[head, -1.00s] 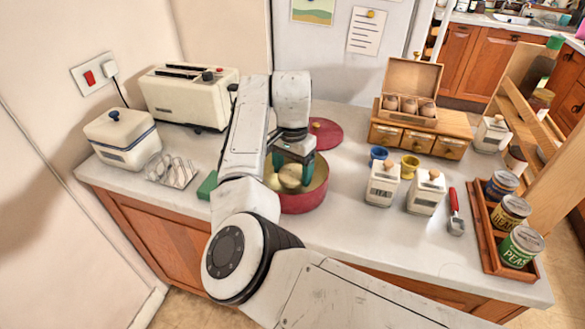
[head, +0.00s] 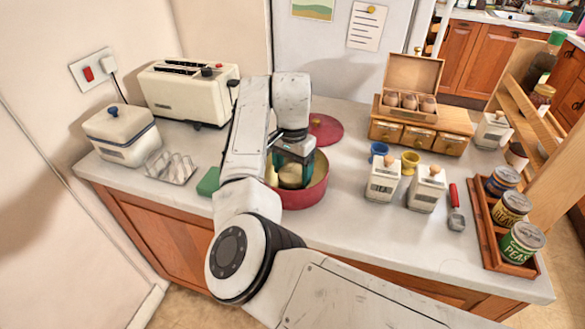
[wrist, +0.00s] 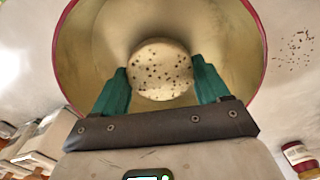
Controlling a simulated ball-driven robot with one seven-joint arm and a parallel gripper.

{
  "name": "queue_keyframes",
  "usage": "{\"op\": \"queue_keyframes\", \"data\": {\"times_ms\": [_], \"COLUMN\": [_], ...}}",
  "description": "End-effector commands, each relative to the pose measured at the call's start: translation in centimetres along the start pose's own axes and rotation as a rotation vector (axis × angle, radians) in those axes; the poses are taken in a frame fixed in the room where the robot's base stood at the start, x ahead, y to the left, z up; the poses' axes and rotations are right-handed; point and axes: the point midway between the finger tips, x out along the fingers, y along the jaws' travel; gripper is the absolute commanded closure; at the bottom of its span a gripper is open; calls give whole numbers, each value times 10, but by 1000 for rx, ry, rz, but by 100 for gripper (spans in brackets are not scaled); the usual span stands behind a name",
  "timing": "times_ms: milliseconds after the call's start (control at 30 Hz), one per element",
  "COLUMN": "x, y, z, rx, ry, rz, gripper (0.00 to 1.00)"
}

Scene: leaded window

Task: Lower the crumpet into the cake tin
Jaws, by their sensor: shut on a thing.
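The crumpet (wrist: 160,70) is a round, pale disc with dark holes on its top. My gripper (wrist: 160,84) is shut on it, with one green finger at each side. The cake tin (head: 318,188) is round and red outside, with a pale gold inside and a red rim. In the wrist view the tin's rim (wrist: 262,45) surrounds the crumpet from above. In the head view the crumpet (head: 290,180) shows within the tin's opening, below my gripper (head: 291,165). I cannot tell whether it touches the tin's floor.
A red lid (head: 325,130) lies behind the tin. A green block (head: 208,182) and a toast rack (head: 171,168) are at the left. A tea canister (head: 382,180) and a blue egg cup (head: 378,150) stand to the right. The counter's front strip is clear.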

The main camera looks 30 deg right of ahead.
Motion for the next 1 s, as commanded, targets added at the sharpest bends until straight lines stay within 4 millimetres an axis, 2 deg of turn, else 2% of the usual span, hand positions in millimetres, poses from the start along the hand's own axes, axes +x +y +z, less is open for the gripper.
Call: {"op": "queue_keyframes", "data": {"times_ms": [1000], "x": [14], "y": [0], "z": [0], "rx": [0], "ry": [0], "rz": [0], "gripper": [55]}}
